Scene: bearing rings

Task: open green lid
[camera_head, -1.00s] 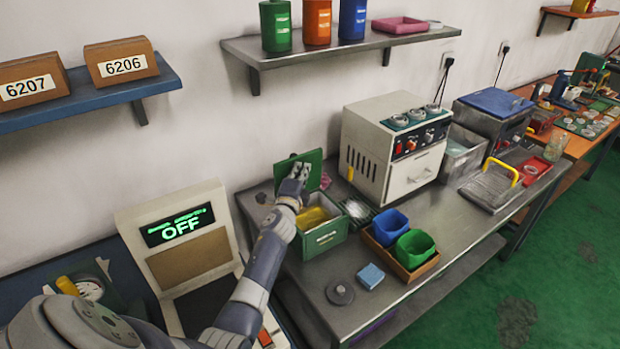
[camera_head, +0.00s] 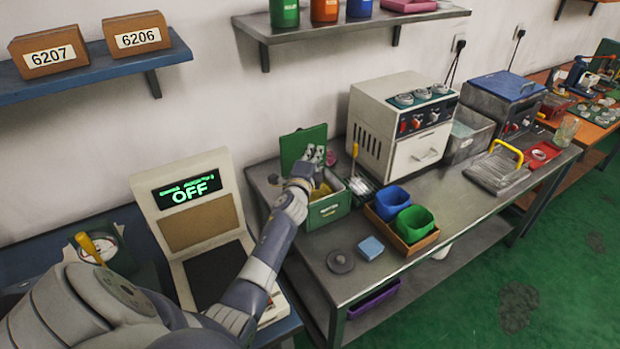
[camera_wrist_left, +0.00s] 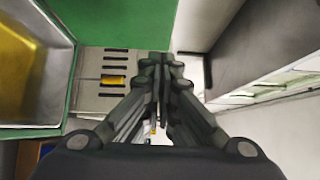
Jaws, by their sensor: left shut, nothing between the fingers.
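The green lid (camera_head: 302,146) stands raised and roughly upright at the back of the green box (camera_head: 328,208), in the head view. The box is open at the top and something yellow shows inside. My left gripper (camera_head: 314,155) is in front of the lid's inner face, fingers shut with nothing between them. In the left wrist view the shut fingers (camera_wrist_left: 160,62) are beside the green lid (camera_wrist_left: 115,22), and the box's rim and yellow content (camera_wrist_left: 28,70) show at left. Whether the fingers touch the lid I cannot tell. My right gripper is not in view.
A slotted tray with a yellow-handled tool (camera_head: 355,160) lies right of the box. The white oven (camera_head: 400,130) stands behind it. A grey disc (camera_head: 341,261) and blue block (camera_head: 370,247) lie near the front edge.

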